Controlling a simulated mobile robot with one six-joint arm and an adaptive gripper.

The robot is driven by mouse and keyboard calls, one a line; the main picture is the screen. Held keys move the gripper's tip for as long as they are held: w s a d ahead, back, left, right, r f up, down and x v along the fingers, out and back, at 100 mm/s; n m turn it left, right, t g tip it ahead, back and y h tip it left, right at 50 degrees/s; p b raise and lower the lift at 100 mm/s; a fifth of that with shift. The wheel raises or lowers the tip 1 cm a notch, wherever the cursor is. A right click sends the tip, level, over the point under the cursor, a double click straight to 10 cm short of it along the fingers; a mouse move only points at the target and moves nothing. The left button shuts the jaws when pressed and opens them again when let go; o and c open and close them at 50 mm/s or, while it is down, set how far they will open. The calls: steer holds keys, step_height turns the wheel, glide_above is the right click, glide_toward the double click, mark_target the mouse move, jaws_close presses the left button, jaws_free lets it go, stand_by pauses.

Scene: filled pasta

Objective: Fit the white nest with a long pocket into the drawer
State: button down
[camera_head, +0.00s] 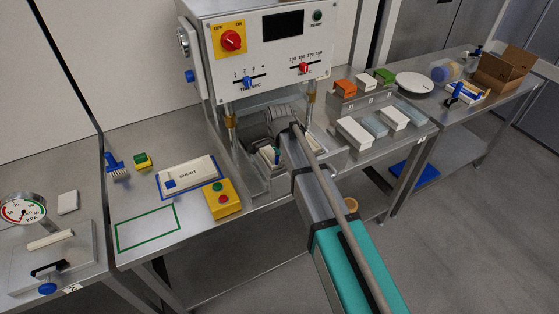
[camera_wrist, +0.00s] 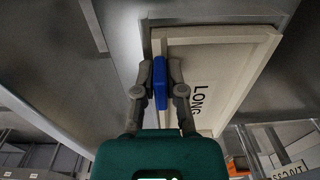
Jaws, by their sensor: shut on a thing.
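The white nest marked LONG (camera_wrist: 220,65) fills the upper middle of the wrist view. My gripper (camera_wrist: 160,80) is shut on its blue handle (camera_wrist: 160,85). The nest lies at or in a grey metal frame (camera_wrist: 148,42) of the press drawer; its edge looks slightly askew to the frame, and I cannot tell whether it is seated. In the head view my gripper is at the press opening, and my wrist and arm hide most of the nest and drawer. A second white nest, marked SHORT (camera_head: 188,174), lies on the bench on a blue-edged area.
The press (camera_head: 262,45) with its knobs stands right above the work area. A yellow button box (camera_head: 222,199) sits left of the drawer. White trays (camera_head: 353,133) and coloured blocks stand to the right. A green-outlined area (camera_head: 147,229) is empty.

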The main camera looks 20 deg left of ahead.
steer(key=shift+s, duration=0.15)
steer(key=c, duration=0.6)
jaws_free()
steer(key=shift+c, duration=0.2)
steer(key=shift+o, duration=1.2)
steer(key=shift+r+p, duration=3.5)
steer(key=shift+p, duration=0.05)
